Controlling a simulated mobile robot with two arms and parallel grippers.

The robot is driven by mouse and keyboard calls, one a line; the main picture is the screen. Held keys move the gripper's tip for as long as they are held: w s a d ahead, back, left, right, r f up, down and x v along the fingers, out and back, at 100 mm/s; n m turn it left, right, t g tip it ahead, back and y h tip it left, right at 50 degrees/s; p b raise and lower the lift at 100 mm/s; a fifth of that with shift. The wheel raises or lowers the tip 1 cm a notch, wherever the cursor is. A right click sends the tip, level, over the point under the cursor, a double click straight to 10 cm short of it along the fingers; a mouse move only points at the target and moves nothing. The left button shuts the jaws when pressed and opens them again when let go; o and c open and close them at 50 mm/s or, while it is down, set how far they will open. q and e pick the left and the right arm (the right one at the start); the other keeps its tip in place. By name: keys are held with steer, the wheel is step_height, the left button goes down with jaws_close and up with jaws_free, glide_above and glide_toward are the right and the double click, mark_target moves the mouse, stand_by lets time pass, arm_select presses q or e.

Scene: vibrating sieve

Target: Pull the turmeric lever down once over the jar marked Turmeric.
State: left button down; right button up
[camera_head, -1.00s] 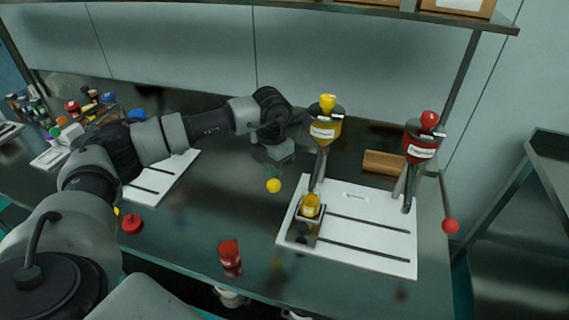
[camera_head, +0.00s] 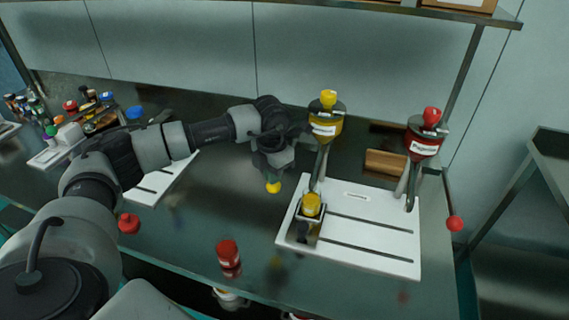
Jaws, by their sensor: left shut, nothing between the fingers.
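The yellow dispenser (camera_head: 326,130) stands at the back of a white slotted base (camera_head: 372,238). The yellow ball knob of its lever (camera_head: 273,188) hangs to its left. A jar with yellow contents (camera_head: 311,205) sits in a small holder at the base's left, near the foot of the yellow dispenser; its label is too small to read. My left gripper (camera_head: 272,175) points down with its fingers shut, just above the yellow knob and overlapping its top in the picture. I cannot tell whether they touch. My right gripper is out of view.
A red dispenser (camera_head: 424,145) with a red ball knob (camera_head: 455,223) stands to the right. A red jar (camera_head: 229,257) is near the table's front edge. A wooden block (camera_head: 385,163) lies behind the base. Another white base (camera_head: 165,178) lies behind my left arm.

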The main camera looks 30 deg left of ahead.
arm_select(q)
steer(key=shift+f+b, duration=1.2)
steer(key=shift+f, duration=0.65)
steer(key=shift+r+p, duration=3.15)
steer(key=shift+r, duration=1.7)
